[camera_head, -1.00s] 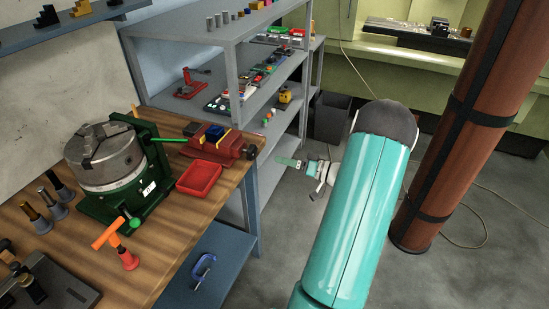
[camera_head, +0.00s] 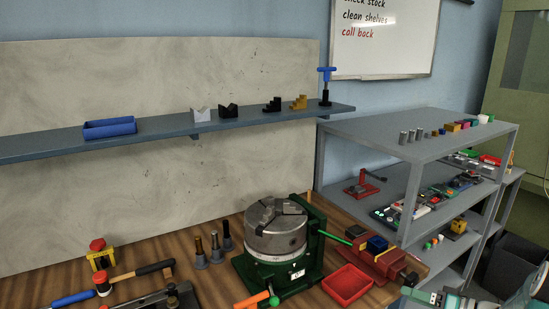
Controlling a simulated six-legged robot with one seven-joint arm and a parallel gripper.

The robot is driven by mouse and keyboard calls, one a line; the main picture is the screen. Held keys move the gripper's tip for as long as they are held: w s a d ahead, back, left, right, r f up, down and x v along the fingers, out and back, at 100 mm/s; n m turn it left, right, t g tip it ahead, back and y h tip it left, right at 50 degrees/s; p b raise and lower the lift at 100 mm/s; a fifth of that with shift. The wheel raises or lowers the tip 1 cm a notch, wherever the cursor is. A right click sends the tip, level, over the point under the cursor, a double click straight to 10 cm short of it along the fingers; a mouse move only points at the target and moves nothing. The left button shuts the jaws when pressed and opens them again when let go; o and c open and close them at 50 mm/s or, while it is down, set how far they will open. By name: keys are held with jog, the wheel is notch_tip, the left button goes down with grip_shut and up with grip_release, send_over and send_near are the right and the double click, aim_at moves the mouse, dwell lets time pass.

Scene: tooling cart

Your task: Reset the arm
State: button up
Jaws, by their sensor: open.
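My gripper (camera_head: 412,293) shows small at the bottom right edge of the head view, beyond the right end of the wooden bench. It is open, and nothing shows in it. Its fingers are small and partly cut off by the frame's edge. A piece of my teal arm (camera_head: 528,292) shows at the bottom right corner.
The bench holds a green-based chuck (camera_head: 276,232), a red tray (camera_head: 347,284), a red vise (camera_head: 380,262) and hand tools. A wall shelf (camera_head: 165,139) carries a blue bin (camera_head: 109,128) and small blocks. A grey shelving unit (camera_head: 385,133) stands right.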

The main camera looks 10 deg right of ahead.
jog(key=s+a+r+n+g+h, duration=0.15)
jog(key=a+r+g, duration=0.3)
jog(key=a, duration=0.65)
jog(key=s+a+r+n+g+h, duration=0.1)
jog(key=s+a+r+g, duration=0.3)
jog(key=a, duration=0.7)
jog(key=s+a+r+t+h, duration=0.1)
jog(key=s+a+r+h, duration=0.5)
jog(key=s+a, duration=0.3)
jog(key=shift+s+a+t+h, duration=0.15)
jog(key=shift+s+t+h, duration=0.05)
jog(key=shift+t+h, duration=0.2)
